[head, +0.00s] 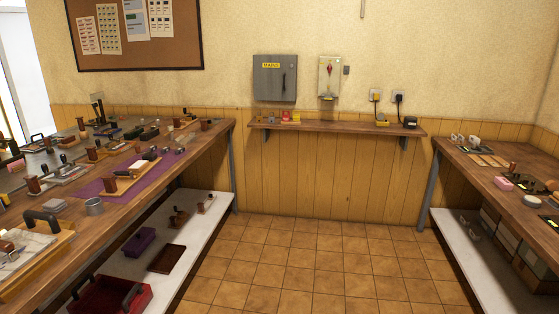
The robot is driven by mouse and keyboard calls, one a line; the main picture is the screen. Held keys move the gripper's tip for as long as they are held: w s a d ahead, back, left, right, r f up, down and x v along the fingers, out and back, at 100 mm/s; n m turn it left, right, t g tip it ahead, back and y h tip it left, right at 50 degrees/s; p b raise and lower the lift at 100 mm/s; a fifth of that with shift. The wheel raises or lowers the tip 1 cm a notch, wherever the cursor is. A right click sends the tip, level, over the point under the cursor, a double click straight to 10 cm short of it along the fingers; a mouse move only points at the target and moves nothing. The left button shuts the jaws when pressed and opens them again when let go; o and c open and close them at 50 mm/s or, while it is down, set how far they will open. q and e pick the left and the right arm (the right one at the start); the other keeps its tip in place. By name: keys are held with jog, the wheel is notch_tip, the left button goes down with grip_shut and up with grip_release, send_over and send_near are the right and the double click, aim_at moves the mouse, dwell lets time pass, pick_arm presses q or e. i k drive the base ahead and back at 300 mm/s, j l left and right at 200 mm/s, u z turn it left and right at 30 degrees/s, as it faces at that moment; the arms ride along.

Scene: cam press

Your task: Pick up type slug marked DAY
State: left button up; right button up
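I cannot make out a type slug marked DAY in the head view; any lettering on the small items is too small to read. Several small objects lie on the left workbench (140,205), among them pieces on a purple mat (92,188). More small items sit on the wall shelf (340,126) and on the right workbench (468,150). Neither of my grippers shows in this view.
A tiled floor (310,255) lies open between the two benches. Under the left bench, a white lower shelf (205,228) holds a red tray (110,297) and a purple box (140,241). A grey cabinet (274,79) hangs on the back wall.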

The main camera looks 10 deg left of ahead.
aim_at(179, 151)
jog(key=i+u, duration=0.25)
jog(key=i, duration=0.25)
jog(key=i+l+u, duration=0.2)
jog(key=i, duration=0.25)
jog(key=i+u, duration=0.25)
jog(key=i, duration=0.25)
jog(key=i+l+u, duration=0.2)
jog(key=i, duration=0.25)
jog(key=i+l+u, duration=0.1)
jog(key=i+u, duration=0.15)
jog(key=i+l+u, duration=0.2)
jog(key=i, duration=0.1)
